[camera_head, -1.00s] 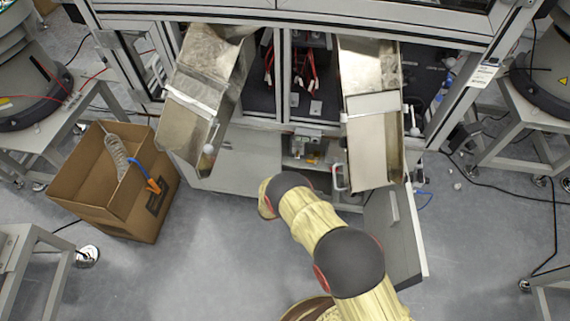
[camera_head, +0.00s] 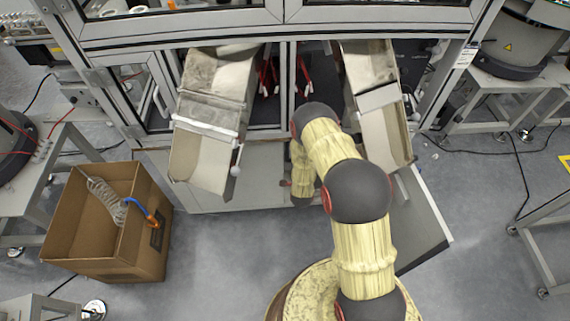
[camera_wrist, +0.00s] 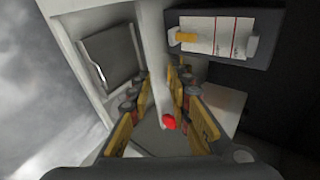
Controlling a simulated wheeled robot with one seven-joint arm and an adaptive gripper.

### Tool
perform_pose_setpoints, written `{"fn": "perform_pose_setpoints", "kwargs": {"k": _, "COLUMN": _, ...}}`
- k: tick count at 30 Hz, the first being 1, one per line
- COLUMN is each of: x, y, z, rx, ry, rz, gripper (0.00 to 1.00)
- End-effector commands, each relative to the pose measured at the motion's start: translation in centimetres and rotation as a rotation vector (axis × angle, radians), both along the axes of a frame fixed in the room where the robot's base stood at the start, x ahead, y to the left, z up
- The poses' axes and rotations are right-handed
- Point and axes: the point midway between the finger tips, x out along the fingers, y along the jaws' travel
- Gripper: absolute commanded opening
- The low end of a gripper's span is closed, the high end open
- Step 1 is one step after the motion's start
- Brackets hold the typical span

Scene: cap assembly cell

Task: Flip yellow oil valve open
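My gripper (camera_wrist: 160,88) shows in the wrist view, with its two yellow-sided fingers apart and nothing gripped between them. A small yellow-orange cylindrical part (camera_wrist: 185,37), possibly the yellow oil valve, sits at the left of a dark panel beyond the right fingertip, apart from it. A small red part (camera_wrist: 168,122) shows between the fingers, lower down beside a pale upright edge; I cannot tell what it belongs to. In the head view my arm covers the lower cabinet opening, so the valve and gripper fingers are hidden there.
The open cabinet door (camera_head: 425,215) stands right of my arm. A cardboard box (camera_head: 105,240) is on the floor at left. In the wrist view, pale walls and a grey panel (camera_wrist: 108,58) flank the fingers closely.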

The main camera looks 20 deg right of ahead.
Motion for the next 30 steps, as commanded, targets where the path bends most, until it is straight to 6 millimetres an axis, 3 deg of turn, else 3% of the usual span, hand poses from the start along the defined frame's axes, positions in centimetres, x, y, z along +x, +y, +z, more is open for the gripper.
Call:
{"fn": "perform_pose_setpoints", "kwargs": {"k": 1, "x": -0.4, "y": -1.7, "z": 0.7, "rx": -0.006, "ry": -0.026, "rz": -0.052, "gripper": 0.19}}
{"fn": "perform_pose_setpoints", "kwargs": {"k": 5, "x": -0.6, "y": -3.5, "z": 1.2, "rx": -0.014, "ry": -0.059, "rz": -0.106, "gripper": 0.19}}
{"fn": "perform_pose_setpoints", "kwargs": {"k": 19, "x": 3.8, "y": -6.1, "z": -2.6, "rx": -0.013, "ry": -0.059, "rz": -0.104, "gripper": 0.19}}
{"fn": "perform_pose_setpoints", "kwargs": {"k": 30, "x": 4.7, "y": -6.5, "z": -3.0, "rx": -0.014, "ry": -0.057, "rz": -0.102, "gripper": 0.19}}
